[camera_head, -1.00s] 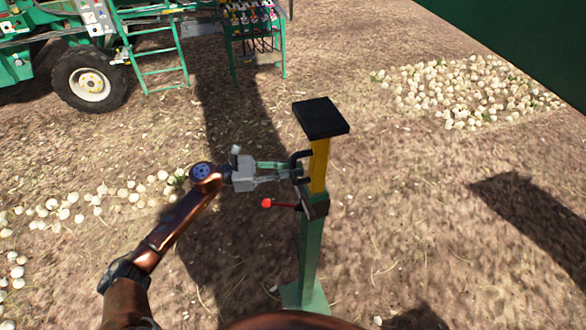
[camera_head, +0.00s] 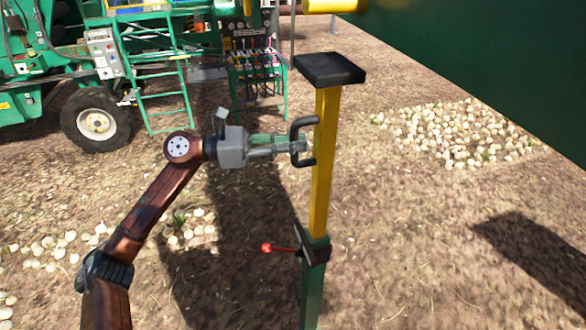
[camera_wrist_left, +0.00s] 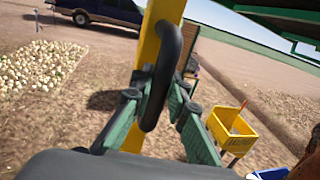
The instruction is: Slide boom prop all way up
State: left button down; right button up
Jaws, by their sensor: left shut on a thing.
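The boom prop is a yellow inner post (camera_head: 323,165) with a black square pad (camera_head: 329,69) on top. It stands upright out of a green outer post (camera_head: 313,285). A black handle (camera_head: 301,140) is on the yellow post's left side, and it also shows in the left wrist view (camera_wrist_left: 168,65). A lever with a red knob (camera_head: 266,248) sticks out left from the collar of the green post. My left gripper (camera_head: 296,146) is shut on the black handle; in the left wrist view its green fingers sit on both sides of it. My right gripper is not in view.
A big dark green body (camera_head: 470,60) fills the upper right, with a yellow cylinder (camera_head: 335,5) near the pad. A green machine with a ladder (camera_head: 155,80) stands at the back left. Onions (camera_head: 450,135) lie on the ground. A yellow bin (camera_wrist_left: 232,130) shows in the wrist view.

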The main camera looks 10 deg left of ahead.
pick_arm(q)
notch_tip(320, 180, up, 6)
jog(key=shift+a+r+p, duration=0.1)
jog(key=shift+p, duration=0.3)
jog(key=c, duration=2.2)
grip_release()
jog(key=o, duration=0.3)
jog(key=shift+f, duration=0.25)
jog(key=v, duration=1.2)
